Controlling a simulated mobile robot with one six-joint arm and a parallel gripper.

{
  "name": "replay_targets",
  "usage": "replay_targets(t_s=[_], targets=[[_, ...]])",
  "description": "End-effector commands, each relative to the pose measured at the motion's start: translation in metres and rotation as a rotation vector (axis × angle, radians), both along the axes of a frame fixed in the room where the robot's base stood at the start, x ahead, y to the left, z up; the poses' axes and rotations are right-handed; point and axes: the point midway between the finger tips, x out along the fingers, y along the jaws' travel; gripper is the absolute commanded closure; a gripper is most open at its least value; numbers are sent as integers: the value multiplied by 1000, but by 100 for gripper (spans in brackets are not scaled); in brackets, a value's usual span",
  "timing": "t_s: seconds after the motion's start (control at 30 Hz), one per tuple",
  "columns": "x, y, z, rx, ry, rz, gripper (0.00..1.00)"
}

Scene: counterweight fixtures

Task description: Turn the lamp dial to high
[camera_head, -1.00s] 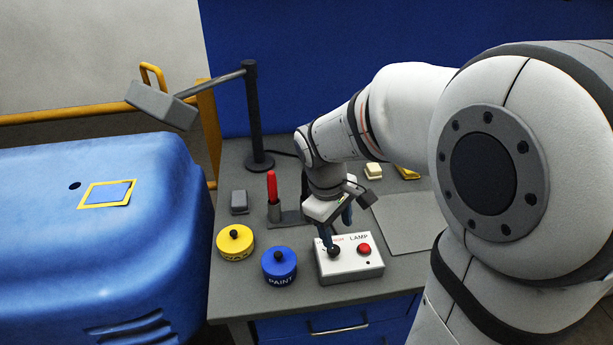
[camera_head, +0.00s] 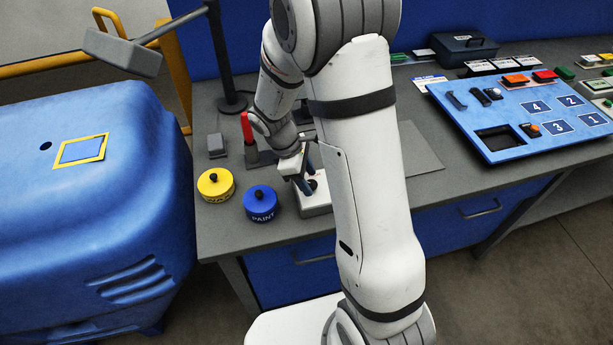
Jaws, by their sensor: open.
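The lamp control box (camera_head: 316,208) is a white box on the grey bench. Its black dial (camera_head: 313,185) shows at the box's left part. The box's right part, with the red button and lettering seen earlier, is now hidden behind my arm. My gripper (camera_head: 308,183) is open, pointing down at the dial with its dark fingers at or just above it; I cannot tell whether they touch. The dial's setting is too small to read. The grey desk lamp head (camera_head: 122,52) hangs from its dark stand at the upper left, with no visible glow.
Yellow (camera_head: 215,185) and blue (camera_head: 261,203) paint tins stand left of the box. A red-handled tool (camera_head: 246,128) stands upright behind them. A blue numbered board (camera_head: 530,120) lies on the bench at right. A large blue rounded housing (camera_head: 90,200) stands at left.

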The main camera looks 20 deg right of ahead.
Motion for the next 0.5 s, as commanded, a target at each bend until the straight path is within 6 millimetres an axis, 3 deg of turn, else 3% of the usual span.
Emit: replay_targets(t_s=[0.33, 0.5], targets=[[-1, -2, -6, 1, 0, 0, 48], [-1, -2, -6, 1, 0, 0, 61]])
